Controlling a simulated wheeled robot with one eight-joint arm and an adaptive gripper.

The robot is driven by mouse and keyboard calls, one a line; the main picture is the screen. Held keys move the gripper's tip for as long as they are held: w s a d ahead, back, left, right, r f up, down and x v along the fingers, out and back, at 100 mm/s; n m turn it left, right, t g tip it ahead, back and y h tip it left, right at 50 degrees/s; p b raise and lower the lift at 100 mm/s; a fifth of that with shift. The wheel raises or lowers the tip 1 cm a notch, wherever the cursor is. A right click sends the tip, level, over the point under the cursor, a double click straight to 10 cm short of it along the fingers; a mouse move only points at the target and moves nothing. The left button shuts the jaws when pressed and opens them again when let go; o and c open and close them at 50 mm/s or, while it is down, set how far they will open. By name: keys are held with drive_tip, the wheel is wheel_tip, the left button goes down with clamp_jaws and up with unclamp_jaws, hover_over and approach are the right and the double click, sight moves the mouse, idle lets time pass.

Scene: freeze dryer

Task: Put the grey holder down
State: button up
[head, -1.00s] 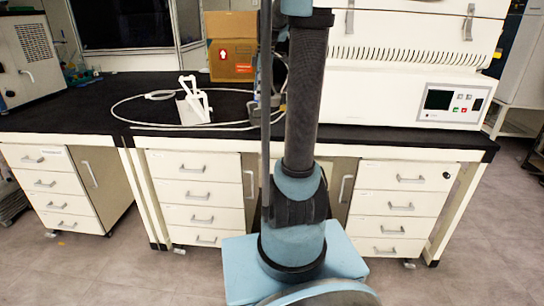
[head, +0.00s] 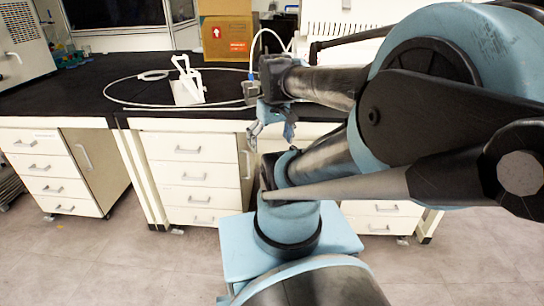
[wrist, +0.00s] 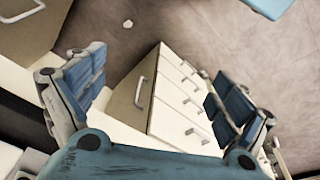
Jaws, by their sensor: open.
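A pale grey-white holder (head: 188,86) with an angled handle-like frame stands on the black bench top (head: 60,97), left of my arm. It looks upright on the bench and does not show in the wrist view. My gripper (head: 272,132) hangs in front of the bench's front edge, to the right of the holder and apart from it. In the wrist view my gripper (wrist: 160,95) has its two blue-padded fingers spread wide, with nothing between them. Only drawers and floor show beyond them.
A thin white cable (head: 118,98) loops on the bench around the holder. A cardboard box (head: 226,38) stands behind. A white machine (head: 340,25) at the back right is largely hidden by my arm.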

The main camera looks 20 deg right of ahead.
drive_tip(key=s+f+m, duration=0.1)
drive_tip(key=f, duration=0.1)
drive_tip(key=s+f+m, duration=0.1)
drive_tip(key=s+f, duration=0.1)
drive_tip(key=shift+w, duration=0.1)
idle(0.3)
drive_tip(key=shift+w+f, duration=0.15)
drive_tip(key=shift+w, duration=0.2)
